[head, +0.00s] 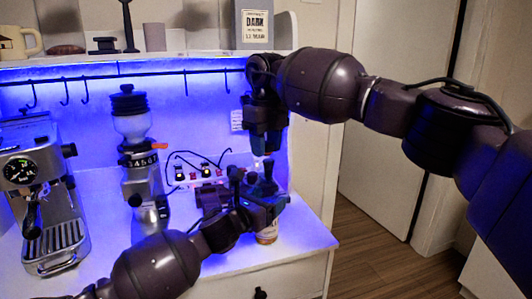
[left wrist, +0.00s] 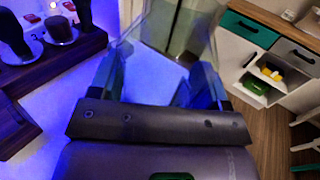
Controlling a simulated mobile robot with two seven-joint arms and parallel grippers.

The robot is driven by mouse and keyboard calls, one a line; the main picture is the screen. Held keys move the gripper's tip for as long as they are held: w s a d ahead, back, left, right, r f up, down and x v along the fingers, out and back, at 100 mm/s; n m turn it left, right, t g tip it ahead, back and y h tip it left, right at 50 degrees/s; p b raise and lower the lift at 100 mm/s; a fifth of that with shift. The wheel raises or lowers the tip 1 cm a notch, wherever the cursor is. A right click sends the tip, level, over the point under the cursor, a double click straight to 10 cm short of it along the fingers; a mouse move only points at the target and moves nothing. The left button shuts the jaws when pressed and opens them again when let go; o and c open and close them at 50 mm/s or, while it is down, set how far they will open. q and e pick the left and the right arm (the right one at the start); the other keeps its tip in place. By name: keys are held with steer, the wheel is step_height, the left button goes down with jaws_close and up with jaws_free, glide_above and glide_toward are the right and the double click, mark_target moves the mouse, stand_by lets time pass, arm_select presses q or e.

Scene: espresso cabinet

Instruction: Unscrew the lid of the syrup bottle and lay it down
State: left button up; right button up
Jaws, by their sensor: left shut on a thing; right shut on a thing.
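The syrup bottle (head: 267,238) stands upright near the right end of the lit white counter. Only its lower part shows clearly in the head view; my left gripper and arm cover much of the rest. My left gripper (head: 266,192) is shut around the bottle from the side. In the left wrist view, its two fingers (left wrist: 155,85) flank a see-through body. My right gripper (head: 264,152) points down from above, directly over the bottle, and is shut on the lid. The lid is mostly hidden by the fingers, and I cannot tell whether it still touches the bottle's neck.
A coffee grinder (head: 130,130) and an espresso machine (head: 38,190) stand to the left. A lit switch panel (head: 203,172) is behind my left arm. A shelf (head: 190,58) with a hook rail runs above. Bare counter (head: 310,240) shows right of the bottle.

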arm_select(q)
steer(key=o, duration=1.8)
